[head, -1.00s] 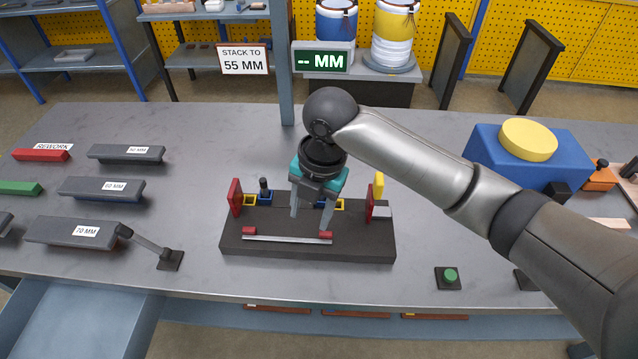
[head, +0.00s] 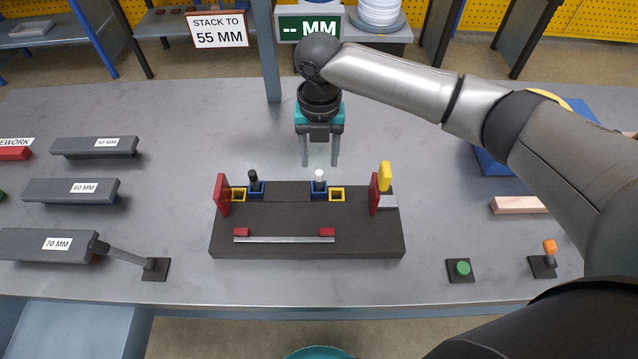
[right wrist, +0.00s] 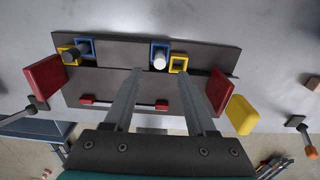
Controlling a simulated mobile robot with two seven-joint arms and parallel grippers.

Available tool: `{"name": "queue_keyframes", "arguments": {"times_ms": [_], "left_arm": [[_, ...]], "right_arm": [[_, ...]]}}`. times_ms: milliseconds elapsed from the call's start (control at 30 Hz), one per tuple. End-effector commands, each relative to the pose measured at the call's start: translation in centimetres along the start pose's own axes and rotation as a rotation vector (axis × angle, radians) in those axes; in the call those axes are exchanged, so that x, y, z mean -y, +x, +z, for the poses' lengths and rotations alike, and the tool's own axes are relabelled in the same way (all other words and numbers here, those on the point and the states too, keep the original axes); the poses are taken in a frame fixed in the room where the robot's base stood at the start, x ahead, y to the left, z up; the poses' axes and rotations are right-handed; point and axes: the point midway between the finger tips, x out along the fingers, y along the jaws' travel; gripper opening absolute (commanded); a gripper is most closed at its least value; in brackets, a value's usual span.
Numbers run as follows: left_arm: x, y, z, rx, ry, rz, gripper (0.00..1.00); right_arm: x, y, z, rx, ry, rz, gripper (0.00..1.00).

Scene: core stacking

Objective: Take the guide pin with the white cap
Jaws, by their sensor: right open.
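The guide pin with the white cap (head: 319,177) stands upright in a blue square socket on the dark fixture block (head: 300,222). It also shows in the right wrist view (right wrist: 159,62). A second pin with a black cap (head: 254,178) stands in another blue socket to its left. My right gripper (head: 320,163) is open and empty, with its fingers pointing down above and just behind the white-capped pin in the head view. In the right wrist view the pin is beyond the fingertips, roughly between their lines. My left gripper is not in view.
Red end plates (head: 221,195) and a yellow piece (head: 385,174) stand up at the block's ends. A metal bar with red ends (head: 284,239) lies at its front. Labelled grey bars (head: 70,191) lie left; a green button (head: 461,268) is front right. Table behind the block is bare.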

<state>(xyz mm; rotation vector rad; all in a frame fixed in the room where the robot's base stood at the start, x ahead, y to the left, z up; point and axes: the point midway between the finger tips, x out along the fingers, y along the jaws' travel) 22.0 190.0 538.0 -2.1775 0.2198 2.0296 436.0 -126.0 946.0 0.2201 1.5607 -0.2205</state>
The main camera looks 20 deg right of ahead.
Motion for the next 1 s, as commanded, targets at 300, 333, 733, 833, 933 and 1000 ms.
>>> {"name": "queue_keyframes", "arguments": {"times_ms": [300,333,733,833,933,1000], "left_arm": [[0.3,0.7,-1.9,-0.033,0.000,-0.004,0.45],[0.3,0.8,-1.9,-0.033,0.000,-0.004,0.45],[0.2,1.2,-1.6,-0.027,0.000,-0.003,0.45],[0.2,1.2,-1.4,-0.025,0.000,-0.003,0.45],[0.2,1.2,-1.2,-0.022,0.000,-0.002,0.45],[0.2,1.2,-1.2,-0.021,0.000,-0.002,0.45]], "right_arm": [[0.0,3.1,0.1,-0.001,0.000,-0.001,0.56],[0.0,3.6,0.1,-0.002,0.001,-0.001,0.56],[0.0,6.0,0.2,0.002,-0.002,0.000,0.56],[0.0,6.0,0.2,0.001,-0.002,0.000,0.52],[0.0,6.0,0.2,0.001,-0.002,0.000,0.41],[0.0,6.0,0.2,0.001,-0.002,0.000,0.33]]}}
